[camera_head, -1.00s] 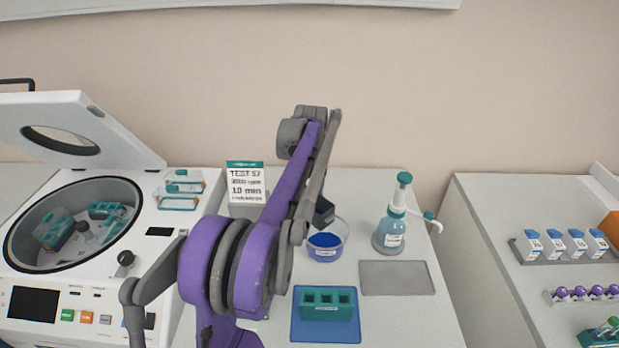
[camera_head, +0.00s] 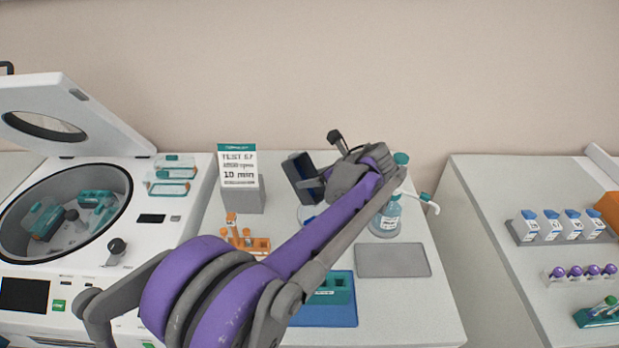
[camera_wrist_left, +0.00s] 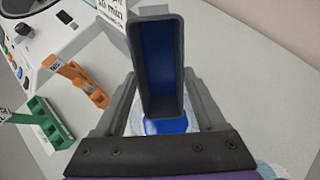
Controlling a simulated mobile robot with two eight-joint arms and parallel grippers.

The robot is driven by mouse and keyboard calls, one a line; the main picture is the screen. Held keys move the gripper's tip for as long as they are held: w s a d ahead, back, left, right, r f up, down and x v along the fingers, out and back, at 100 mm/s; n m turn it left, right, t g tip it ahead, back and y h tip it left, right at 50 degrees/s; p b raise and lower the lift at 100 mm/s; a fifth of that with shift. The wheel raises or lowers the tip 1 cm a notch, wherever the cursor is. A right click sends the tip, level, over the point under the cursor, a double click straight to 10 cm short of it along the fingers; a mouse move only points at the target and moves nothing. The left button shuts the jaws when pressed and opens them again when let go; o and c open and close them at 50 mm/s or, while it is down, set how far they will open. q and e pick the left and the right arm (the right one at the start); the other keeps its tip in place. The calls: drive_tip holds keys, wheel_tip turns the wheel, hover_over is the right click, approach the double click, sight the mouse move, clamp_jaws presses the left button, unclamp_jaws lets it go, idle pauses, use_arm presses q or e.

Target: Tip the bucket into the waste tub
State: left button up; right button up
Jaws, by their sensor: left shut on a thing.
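My left gripper (camera_head: 318,183) is shut on a dark grey, box-shaped bucket (camera_head: 299,172). The bucket is held above the bench and looks tilted in the head view. In the left wrist view the bucket (camera_wrist_left: 155,60) sits between both fingers, and its inside shows blue; I cannot tell whether that is liquid. The clear round waste tub (camera_head: 304,213) is below the bucket, mostly hidden by my left arm. A bright blue patch in the tub (camera_wrist_left: 166,126) shows just under the bucket in the left wrist view. My right gripper is out of view.
An open centrifuge (camera_head: 68,215) stands on the left. A sign block (camera_head: 240,185) and orange rack (camera_head: 257,244) are left of the tub. A dispenser bottle (camera_head: 385,219), grey mat (camera_head: 393,260) and green rack (camera_head: 337,288) on a blue mat (camera_head: 335,315) are right and in front.

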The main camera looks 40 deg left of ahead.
use_arm(q)
drive_tip(key=d+y+b, duration=0.1)
drive_tip(key=y+b, duration=0.2)
drive_tip(key=d+f+y+b, duration=0.1)
drive_tip(key=d+y+b, duration=0.1)
drive_tip(key=y+b, duration=0.1)
drive_tip(key=d+y+b, duration=0.2)
drive_tip(key=y+b, duration=0.1)
drive_tip(key=shift+s+f+t+y+b, duration=0.25)
drive_tip(key=shift+f+t+y+b, duration=0.05)
drive_tip(key=shift+f+t+b, duration=0.1)
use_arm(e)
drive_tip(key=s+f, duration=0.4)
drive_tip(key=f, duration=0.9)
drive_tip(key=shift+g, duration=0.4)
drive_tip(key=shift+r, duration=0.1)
use_arm(q)
drive_tip(key=shift+a, duration=0.1)
